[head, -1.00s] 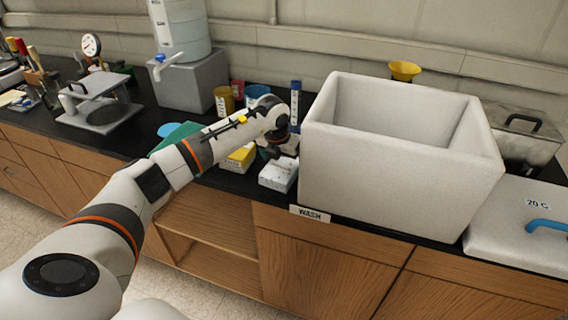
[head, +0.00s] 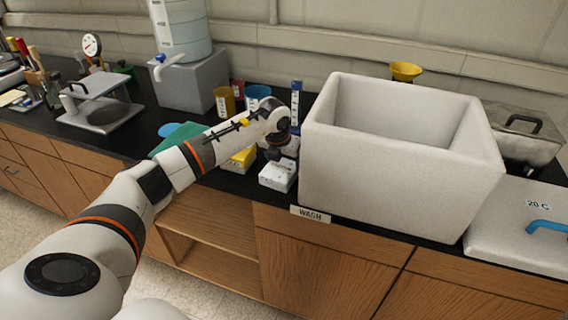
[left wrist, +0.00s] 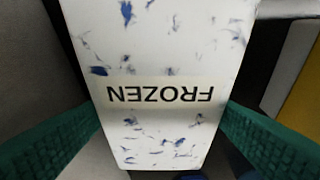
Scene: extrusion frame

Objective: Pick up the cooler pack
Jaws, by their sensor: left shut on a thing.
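The cooler pack (left wrist: 160,60) is a white block with blue flecks and the word FROZEN, upside down in the left wrist view. My left gripper (left wrist: 162,128) has its green fingers on either side of the pack and is shut on it. In the head view the left gripper (head: 276,153) is at the counter between the small boxes and the big white bin. There the arm and wrist hide most of what it holds. My right gripper is not in view.
The big open white bin (head: 400,185) stands just right of the gripper. A small white box (head: 277,178) and a yellow box (head: 240,160) are close by.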

